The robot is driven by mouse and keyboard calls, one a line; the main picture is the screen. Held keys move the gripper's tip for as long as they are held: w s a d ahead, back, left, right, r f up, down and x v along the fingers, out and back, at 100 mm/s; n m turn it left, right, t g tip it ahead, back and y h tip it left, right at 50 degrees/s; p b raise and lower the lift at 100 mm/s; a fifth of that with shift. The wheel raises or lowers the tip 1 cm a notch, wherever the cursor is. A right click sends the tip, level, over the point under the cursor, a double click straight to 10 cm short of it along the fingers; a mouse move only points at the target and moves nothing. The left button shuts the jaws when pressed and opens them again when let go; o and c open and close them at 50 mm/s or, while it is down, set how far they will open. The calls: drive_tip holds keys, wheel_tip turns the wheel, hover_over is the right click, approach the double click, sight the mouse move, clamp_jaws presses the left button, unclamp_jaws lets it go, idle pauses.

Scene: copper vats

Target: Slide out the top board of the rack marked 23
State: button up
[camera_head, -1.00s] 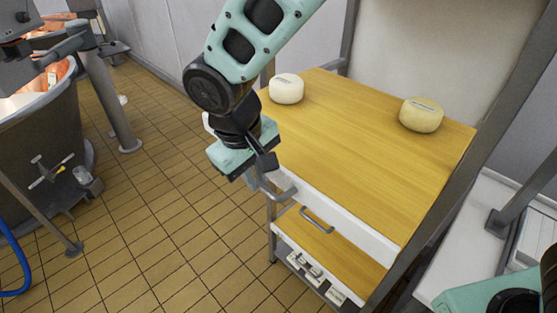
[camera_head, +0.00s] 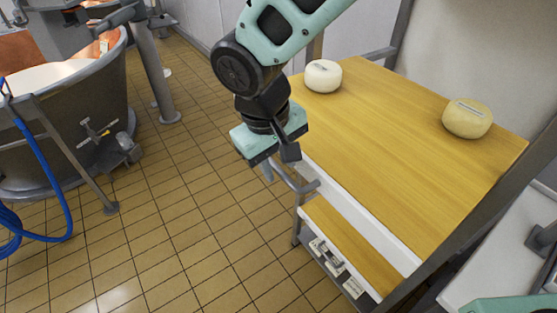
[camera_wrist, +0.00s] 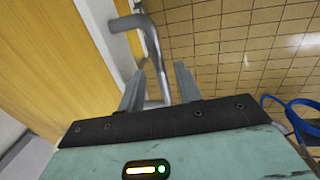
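The rack (camera_head: 405,135) stands at the right of the head view, with a wood-coloured top and a white front edge (camera_head: 375,232). I cannot read a number 23 on it. A grey bent handle (camera_head: 303,186) sticks out at its near left corner. My gripper (camera_head: 280,170) is at this handle, pointing down. In the wrist view the handle bar (camera_wrist: 156,60) runs between the two spread fingertips of my gripper (camera_wrist: 158,85), with small gaps seeming to show on both sides. Whether a finger touches the bar I cannot tell.
A white cheese (camera_head: 323,76) and a yellowish cheese (camera_head: 467,118) rest on the rack top. A lower wooden board (camera_head: 350,243) shows below, with small pale tags (camera_head: 333,264). A copper-lined vat (camera_head: 65,115) and blue hose (camera_head: 55,235) are at left. Tiled floor (camera_head: 190,240) between is clear.

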drive_tip(key=shift+r, duration=0.1)
wheel_tip(320, 180, up, 17)
drive_tip(key=s+a+b, duration=0.2)
drive_tip(key=b, duration=0.1)
drive_tip(key=shift+a, duration=0.25)
